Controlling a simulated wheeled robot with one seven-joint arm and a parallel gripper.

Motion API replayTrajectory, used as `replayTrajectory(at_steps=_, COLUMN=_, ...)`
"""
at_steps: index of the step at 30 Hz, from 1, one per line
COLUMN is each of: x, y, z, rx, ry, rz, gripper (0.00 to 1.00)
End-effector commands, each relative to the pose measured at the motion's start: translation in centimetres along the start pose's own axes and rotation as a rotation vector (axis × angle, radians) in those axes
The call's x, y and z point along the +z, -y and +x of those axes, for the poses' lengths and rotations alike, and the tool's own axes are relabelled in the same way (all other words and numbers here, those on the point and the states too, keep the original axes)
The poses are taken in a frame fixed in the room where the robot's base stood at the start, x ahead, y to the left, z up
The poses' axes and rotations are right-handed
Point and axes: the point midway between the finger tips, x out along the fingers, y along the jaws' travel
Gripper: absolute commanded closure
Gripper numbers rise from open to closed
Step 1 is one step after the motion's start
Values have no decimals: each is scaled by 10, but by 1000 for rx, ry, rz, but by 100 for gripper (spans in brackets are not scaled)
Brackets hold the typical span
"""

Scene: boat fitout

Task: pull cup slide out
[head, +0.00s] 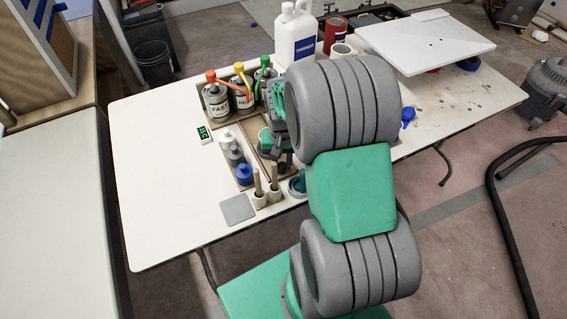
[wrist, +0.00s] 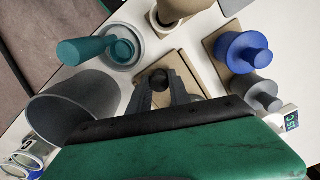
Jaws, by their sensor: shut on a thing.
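In the wrist view a pale wooden slide (wrist: 186,68) lies flat on the white table, with a small dark round knob (wrist: 158,78) near its end. I take this for the cup slide. My gripper (wrist: 160,88) is shut on the knob, one finger on each side of it. In the head view my gripper (head: 281,158) is over the wooden tray area in the middle of the table, and my arm covers much of it. The knob cannot be made out there. How far the slide is out cannot be told.
Close around my gripper are a grey cup (wrist: 75,105), a teal-handled tool (wrist: 88,50), a blue bottle (wrist: 243,52) and a grey bottle (wrist: 262,93). Pump bottles (head: 218,104) and a white jug (head: 295,38) stand behind. The table's left part is clear.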

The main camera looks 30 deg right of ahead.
Motion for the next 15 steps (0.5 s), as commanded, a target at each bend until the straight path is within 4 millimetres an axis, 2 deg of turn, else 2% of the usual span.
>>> replayTrajectory(at_steps=2, x=-1, y=0, z=0, rx=1, ry=-3, rz=1, gripper=100)
replayTrajectory(at_steps=3, x=-1, y=0, z=0, rx=1, ry=-3, rz=1, gripper=74)
replayTrajectory(at_steps=10, x=-1, y=0, z=0, rx=0, ry=-3, rz=0, gripper=55)
replayTrajectory(at_steps=15, x=-1, y=0, z=0, rx=0, ry=-3, rz=1, gripper=55)
